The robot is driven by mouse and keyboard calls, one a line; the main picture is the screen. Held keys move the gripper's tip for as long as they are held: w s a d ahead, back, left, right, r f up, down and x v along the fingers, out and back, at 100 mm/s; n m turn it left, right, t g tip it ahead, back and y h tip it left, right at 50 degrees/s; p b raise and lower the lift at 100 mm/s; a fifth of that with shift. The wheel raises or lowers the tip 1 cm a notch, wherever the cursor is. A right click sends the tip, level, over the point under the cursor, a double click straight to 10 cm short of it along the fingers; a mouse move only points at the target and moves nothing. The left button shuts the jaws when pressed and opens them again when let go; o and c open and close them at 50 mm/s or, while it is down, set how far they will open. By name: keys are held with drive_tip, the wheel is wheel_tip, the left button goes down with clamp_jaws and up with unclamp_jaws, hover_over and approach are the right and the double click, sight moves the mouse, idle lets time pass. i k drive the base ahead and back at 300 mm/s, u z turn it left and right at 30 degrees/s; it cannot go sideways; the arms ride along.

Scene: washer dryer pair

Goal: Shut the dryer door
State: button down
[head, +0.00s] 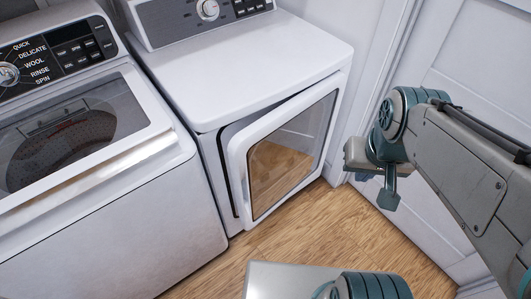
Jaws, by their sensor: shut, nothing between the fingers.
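The dryer (250,65) is the white machine in the middle of the head view. Its dryer door (240,172), a white frame around a dark glass pane, stands ajar. The door's left edge is swung out from the dryer front, with a dark gap behind it, and its right edge meets the dryer's right side. My gripper (362,174) is at the end of my arm, to the right of the door and apart from it. It is shut and empty; its fingers are small and partly hidden by the wrist.
A white washer (120,215) with a glass lid stands close on the left. A white panelled wall (470,60) is close behind my arm on the right. The wooden floor (330,235) in front of the dryer door is clear, apart from my own base at the bottom.

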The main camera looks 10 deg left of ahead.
sight(273, 157)
drive_tip(key=z, duration=1.4)
drive_tip(key=i, duration=0.35)
drive_tip(key=u, duration=1.8)
